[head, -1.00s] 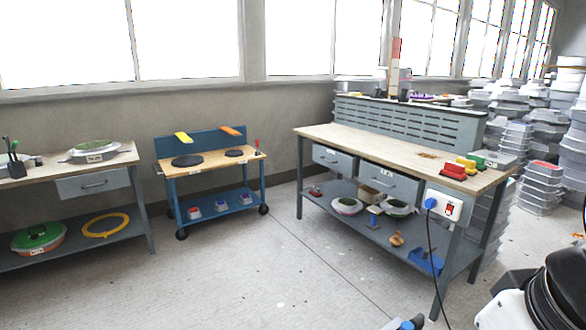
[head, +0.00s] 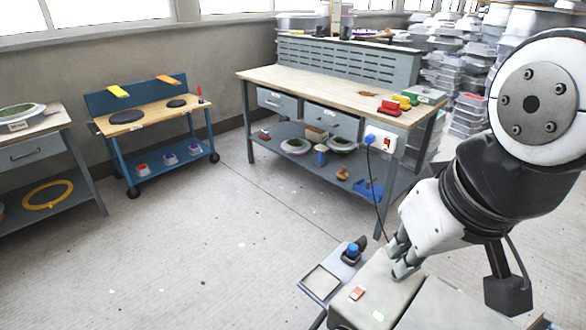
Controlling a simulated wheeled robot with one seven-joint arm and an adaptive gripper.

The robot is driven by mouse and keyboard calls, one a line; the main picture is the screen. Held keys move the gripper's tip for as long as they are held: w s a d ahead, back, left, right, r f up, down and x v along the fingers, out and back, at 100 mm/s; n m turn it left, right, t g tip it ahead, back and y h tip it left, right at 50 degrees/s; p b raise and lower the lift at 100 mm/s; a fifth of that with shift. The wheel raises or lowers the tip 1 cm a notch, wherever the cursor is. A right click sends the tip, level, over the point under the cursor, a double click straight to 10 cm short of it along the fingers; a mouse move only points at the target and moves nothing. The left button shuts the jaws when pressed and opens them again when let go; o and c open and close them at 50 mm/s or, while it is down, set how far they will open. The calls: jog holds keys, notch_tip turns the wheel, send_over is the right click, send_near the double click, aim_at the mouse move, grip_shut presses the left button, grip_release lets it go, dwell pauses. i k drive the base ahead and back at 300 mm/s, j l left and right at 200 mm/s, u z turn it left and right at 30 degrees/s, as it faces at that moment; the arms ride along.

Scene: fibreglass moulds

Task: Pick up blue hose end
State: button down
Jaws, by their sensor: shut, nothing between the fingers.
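A blue plug-like end (head: 370,139) on a thin black hose or cable sits at the white box with a red switch (head: 386,144) on the front right leg of the large workbench. The black line hangs from it toward the floor. A second blue piece, a round blue cap on a black body (head: 352,251), stands low in front, beside a small tray. I cannot tell for certain which is the hose end. My gripper (head: 401,262) points down, shut and empty, to the right of the blue cap and apart from it, with the grey box behind its fingertips.
The large workbench (head: 305,84) stands ahead with red, yellow and green blocks on top. A blue trolley (head: 165,122) stands left, a grey table (head: 40,135) at the far left. Stacked moulds (head: 470,112) fill the back right. The floor (head: 215,240) between is clear.

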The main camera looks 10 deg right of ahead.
aim_at(352, 251)
jog(key=z, duration=0.45)
jog(key=k+l, duration=0.1)
jog(key=k, duration=0.3)
jog(key=k+l, duration=0.1)
jog(key=k, duration=0.3)
jog(key=i+j, duration=0.25)
jog(key=i+j+z, duration=0.1)
jog(key=i+j, duration=0.15)
jog(key=j, duration=0.2)
jog(key=i+j, duration=0.25)
jog(key=i+j+z, duration=0.15)
jog(key=j, duration=0.3)
jog(key=i+j, duration=0.5)
jog(key=i, duration=0.2)
